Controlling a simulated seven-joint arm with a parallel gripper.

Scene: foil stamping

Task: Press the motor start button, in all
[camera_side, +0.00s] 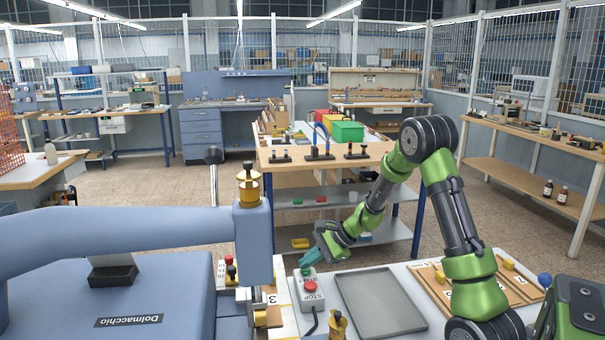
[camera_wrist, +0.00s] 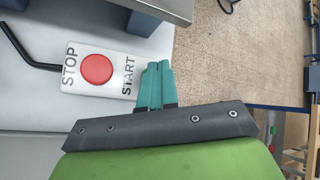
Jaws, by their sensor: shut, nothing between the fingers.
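The control box (camera_side: 313,299) is a small pale box on the light bench top, with a red button by the STOP label and a START label at its far end. In the wrist view the box (camera_wrist: 117,75) lies left of my gripper, with its red button (camera_wrist: 97,68) in plain sight. My gripper (camera_side: 305,263) is shut and empty, its teal fingers together at the START end. In the wrist view the fingertips (camera_wrist: 155,66) are at the box's right edge. The start button itself is not clearly visible, and I cannot tell whether the fingers touch it.
A grey tray (camera_side: 381,301) lies right of the box. The blue stamping machine (camera_side: 120,262) stands to the left, with its brass-coloured head close to the box. A black cable (camera_wrist: 28,55) leaves the STOP end. A wooden-topped table (camera_side: 330,157) stands behind.

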